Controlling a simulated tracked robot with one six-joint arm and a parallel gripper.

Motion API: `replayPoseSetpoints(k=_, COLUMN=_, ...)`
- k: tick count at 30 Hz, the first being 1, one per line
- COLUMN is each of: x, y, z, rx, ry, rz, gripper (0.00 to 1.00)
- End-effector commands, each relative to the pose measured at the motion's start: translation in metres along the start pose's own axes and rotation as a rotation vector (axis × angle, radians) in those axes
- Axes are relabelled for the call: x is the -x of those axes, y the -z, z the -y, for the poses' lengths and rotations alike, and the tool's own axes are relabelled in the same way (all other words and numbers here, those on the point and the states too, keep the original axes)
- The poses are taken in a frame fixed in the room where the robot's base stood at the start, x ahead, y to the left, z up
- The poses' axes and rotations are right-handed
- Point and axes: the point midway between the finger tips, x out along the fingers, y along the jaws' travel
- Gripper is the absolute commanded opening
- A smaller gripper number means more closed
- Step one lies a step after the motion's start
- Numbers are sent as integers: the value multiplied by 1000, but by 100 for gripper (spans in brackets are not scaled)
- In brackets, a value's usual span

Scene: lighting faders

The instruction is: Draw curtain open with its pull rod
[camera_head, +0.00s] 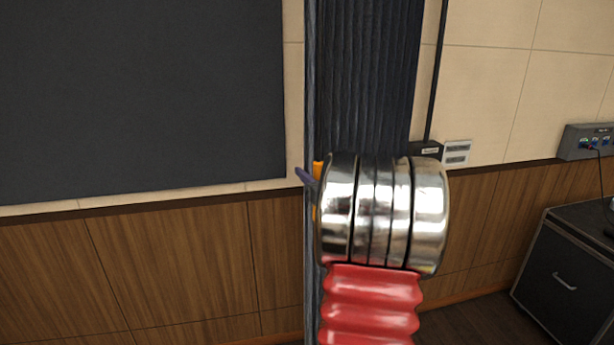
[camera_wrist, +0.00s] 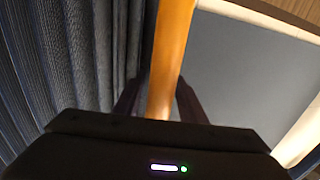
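The dark, pleated curtain (camera_head: 370,70) hangs gathered in a narrow strip at the middle of the head view, and its folds fill the left of the wrist view (camera_wrist: 75,55). The orange pull rod (camera_wrist: 170,45) runs upright between the two dark fingers of my gripper (camera_wrist: 158,98). The fingers lie close against both sides of the rod and look shut on it. In the head view only a short orange piece of the rod (camera_head: 318,168) and a fingertip show; my wrist hides the rest of the gripper and the lower curtain.
A large dark panel (camera_head: 140,95) is on the wall left of the curtain. On the right are a wall box with sockets (camera_head: 588,142), a small light plate (camera_head: 457,152), a dark vertical conduit (camera_head: 436,75) and a dark cabinet (camera_head: 565,275). The floor near the cabinet looks clear.

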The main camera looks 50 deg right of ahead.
Motion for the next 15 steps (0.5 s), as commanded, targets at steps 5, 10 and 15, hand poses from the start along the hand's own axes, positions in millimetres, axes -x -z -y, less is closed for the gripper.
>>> replayPoseSetpoints(k=5, x=0, y=-1, z=0, rx=0, ry=0, rz=1, gripper=41)
replayPoseSetpoints(k=10, x=2, y=-1, z=0, rx=-1, ry=0, rz=2, gripper=41)
replayPoseSetpoints(k=15, x=14, y=0, z=0, rx=0, ry=-1, rz=2, gripper=41)
